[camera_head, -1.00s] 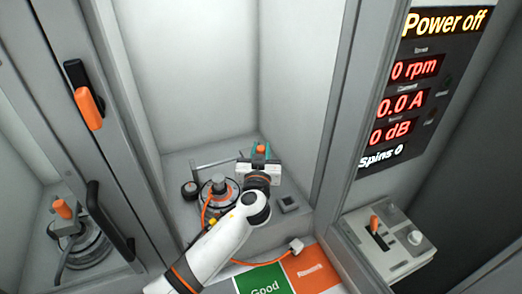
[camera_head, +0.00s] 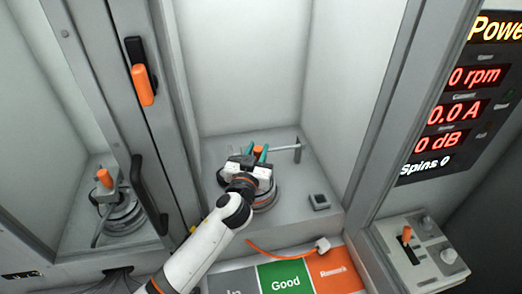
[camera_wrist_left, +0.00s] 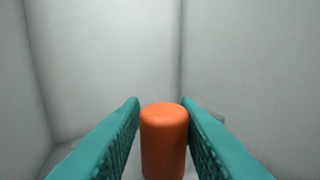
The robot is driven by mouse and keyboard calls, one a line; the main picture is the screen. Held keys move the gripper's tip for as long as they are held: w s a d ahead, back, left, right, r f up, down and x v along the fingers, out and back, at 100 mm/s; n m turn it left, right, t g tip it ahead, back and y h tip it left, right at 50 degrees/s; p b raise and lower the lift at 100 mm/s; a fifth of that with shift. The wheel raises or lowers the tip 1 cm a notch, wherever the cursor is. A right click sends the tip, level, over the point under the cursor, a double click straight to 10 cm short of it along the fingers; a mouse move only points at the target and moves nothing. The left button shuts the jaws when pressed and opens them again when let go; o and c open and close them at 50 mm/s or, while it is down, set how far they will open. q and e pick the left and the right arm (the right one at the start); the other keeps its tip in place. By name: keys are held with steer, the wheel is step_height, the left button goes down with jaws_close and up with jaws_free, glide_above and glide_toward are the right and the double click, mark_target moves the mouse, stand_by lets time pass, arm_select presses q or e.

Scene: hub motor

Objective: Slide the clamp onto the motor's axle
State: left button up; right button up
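The clamp shows as an orange handle (camera_head: 258,151) between the teal fingers of my left gripper (camera_head: 255,156). In the left wrist view the orange handle (camera_wrist_left: 163,140) stands upright, with a finger against each side, so the gripper is shut on it. The motor (camera_head: 264,196), a grey round body, sits on the cabinet floor below and behind my gripper. The gripper covers the motor's top and axle, so I cannot tell whether the clamp touches the axle. My right gripper is not in view.
A grey bar (camera_head: 285,148) runs right behind the gripper to a short post. A dark socket (camera_head: 320,201) and a white plug on an orange cable (camera_head: 322,243) lie to the right. Cabinet walls stand close around. A second motor with an orange-handled clamp (camera_head: 105,178) is at left.

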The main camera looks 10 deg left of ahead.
arm_select(q)
steer(key=o, duration=0.3)
steer(key=shift+a, duration=0.15)
steer(key=shift+s, duration=0.1)
steer(key=shift+s, duration=0.1)
steer(key=shift+s+f, duration=0.1)
steer(key=shift+s, duration=0.25)
steer(key=s+a+b, duration=0.1)
steer(key=s+b, duration=0.2)
steer(key=s, duration=0.8)
steer(key=shift+s, duration=0.1)
